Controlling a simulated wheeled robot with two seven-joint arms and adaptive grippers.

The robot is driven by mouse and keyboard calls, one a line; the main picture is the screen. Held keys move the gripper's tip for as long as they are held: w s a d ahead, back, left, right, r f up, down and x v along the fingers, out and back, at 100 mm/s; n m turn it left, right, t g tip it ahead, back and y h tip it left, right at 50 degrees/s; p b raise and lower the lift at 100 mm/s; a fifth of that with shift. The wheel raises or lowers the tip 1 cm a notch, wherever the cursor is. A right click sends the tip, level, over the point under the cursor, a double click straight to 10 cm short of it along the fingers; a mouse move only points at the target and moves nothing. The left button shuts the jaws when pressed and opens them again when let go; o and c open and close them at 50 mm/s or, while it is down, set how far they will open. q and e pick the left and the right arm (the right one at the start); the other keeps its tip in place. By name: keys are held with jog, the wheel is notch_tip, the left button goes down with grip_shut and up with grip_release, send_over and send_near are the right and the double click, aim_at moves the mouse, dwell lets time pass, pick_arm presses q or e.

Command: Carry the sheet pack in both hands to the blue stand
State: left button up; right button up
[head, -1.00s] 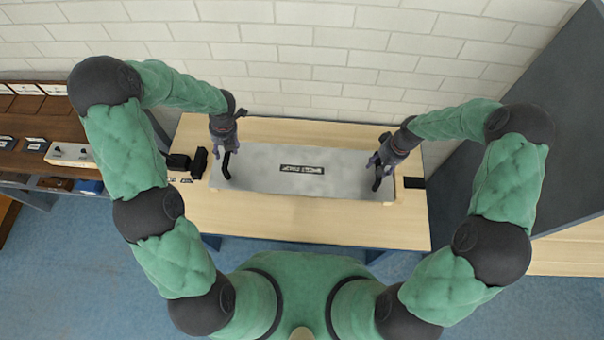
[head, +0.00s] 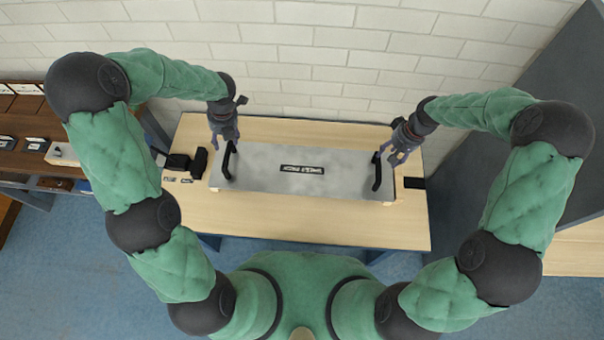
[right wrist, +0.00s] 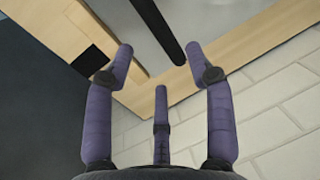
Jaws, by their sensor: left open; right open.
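The sheet pack (head: 270,182) is a flat grey slab with a dark label, lying on a light wooden table. It has a black handle at each end: the left handle (head: 228,161) and the right handle (head: 377,172). My left gripper (head: 224,138) is open just above and beside the left handle. My right gripper (head: 400,158) is open to the right of the right handle, apart from it. In the right wrist view the black handle (right wrist: 158,28) lies beyond the spread, empty fingers (right wrist: 160,62). I cannot make out a blue stand for certain.
The wooden table top (head: 300,226) is clear in front of the pack. Small black items (head: 184,162) lie left of it and a black patch (head: 414,183) right of it. A brick wall stands behind, a dark panel (head: 500,140) at right, a brown shelf (head: 30,125) at left.

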jog(key=shift+d+r, duration=0.2)
jog(key=shift+r, duration=0.75)
jog(key=shift+d+r, duration=0.15)
jog(key=shift+r, duration=0.75)
